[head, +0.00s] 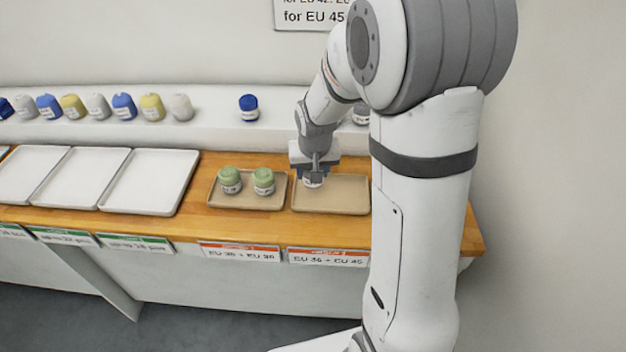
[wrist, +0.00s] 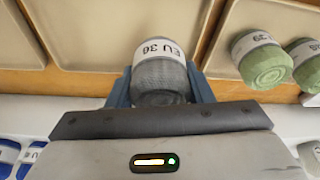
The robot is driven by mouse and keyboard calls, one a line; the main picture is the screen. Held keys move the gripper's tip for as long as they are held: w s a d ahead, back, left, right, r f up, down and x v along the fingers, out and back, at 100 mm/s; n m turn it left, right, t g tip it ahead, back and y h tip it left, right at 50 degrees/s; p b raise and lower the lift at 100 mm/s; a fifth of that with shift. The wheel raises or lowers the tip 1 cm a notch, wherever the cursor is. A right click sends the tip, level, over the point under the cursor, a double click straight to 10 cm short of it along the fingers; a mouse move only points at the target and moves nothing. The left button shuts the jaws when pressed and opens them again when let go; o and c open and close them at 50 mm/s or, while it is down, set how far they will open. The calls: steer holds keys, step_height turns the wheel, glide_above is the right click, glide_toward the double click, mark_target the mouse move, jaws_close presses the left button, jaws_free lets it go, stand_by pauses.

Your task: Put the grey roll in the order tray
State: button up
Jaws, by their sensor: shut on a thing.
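My gripper (head: 314,174) is shut on a grey roll with a white label band (head: 312,183). The roll also shows in the wrist view (wrist: 161,82), between the fingers of my gripper (wrist: 161,92), its label reading upside down, seemingly EU 36. The roll is at the back left part of the right-hand tan tray (head: 345,206), which otherwise looks empty; I cannot tell whether it touches the tray. The left-hand tan tray (head: 246,204) holds two green rolls (head: 230,180). Both tan trays have orange-topped labels in front, too small to read surely; which is the order tray is unclear.
White trays (head: 150,182) stand empty on the wooden counter (head: 197,190) to the left. A white ledge (head: 215,128) behind carries several blue, yellow and grey rolls and a lone blue roll (head: 249,107). Another roll (head: 361,115) is partly hidden behind my arm.

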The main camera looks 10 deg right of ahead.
steer(key=shift+s+f, duration=0.1)
steer(key=shift+f, duration=1.55)
steer(key=shift+f, duration=0.15)
steer(key=o, duration=1)
